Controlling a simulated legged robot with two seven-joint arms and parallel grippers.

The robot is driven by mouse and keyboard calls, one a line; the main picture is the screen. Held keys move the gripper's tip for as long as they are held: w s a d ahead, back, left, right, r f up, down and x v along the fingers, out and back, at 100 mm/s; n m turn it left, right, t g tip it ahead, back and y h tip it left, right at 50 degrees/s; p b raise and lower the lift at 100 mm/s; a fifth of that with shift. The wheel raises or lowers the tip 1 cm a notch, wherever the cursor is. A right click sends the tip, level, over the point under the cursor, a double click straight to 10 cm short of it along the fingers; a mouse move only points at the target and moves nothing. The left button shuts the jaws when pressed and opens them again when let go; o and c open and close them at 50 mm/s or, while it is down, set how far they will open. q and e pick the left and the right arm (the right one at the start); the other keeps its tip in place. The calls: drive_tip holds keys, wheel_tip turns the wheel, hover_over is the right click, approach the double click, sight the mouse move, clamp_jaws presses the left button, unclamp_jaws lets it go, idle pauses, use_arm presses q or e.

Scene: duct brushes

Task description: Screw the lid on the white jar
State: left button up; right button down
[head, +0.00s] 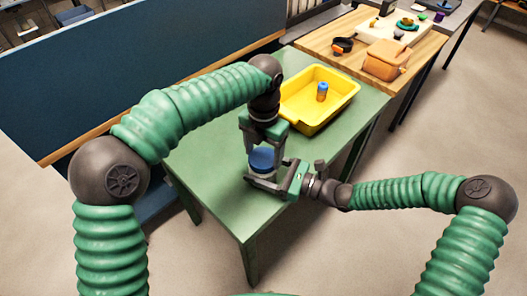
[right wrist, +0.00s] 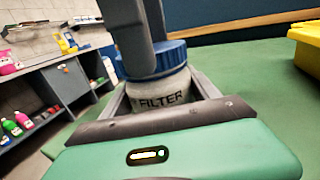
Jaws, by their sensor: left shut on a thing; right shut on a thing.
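The white jar (right wrist: 160,95), marked FILTER, stands upright on the green table; only a sliver of it shows in the head view (head: 261,178). The blue lid (right wrist: 172,56) sits on top of its mouth, also seen in the head view (head: 261,158). I cannot tell how tightly it is seated. My left gripper (head: 264,150) comes down from above and is shut on the lid, its fingers partly covering it. My right gripper (head: 272,183) reaches in from the right and is shut around the jar's body. In the right wrist view its fingers (right wrist: 160,104) flank the jar.
A yellow tray (head: 337,112) holding a small orange bottle with a blue top (head: 322,92) stands behind the jar. A blue partition (head: 120,75) runs along the left side. The green table's front part (head: 225,205) is bare. A wooden table (head: 405,75) stands at the back right.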

use_arm(q)
drive_tip(key=o, duration=1.3)
drive_tip(key=shift+d, duration=0.1)
drive_tip(key=shift+r, duration=2.3)
drive_tip(key=shift+c, duration=0.3)
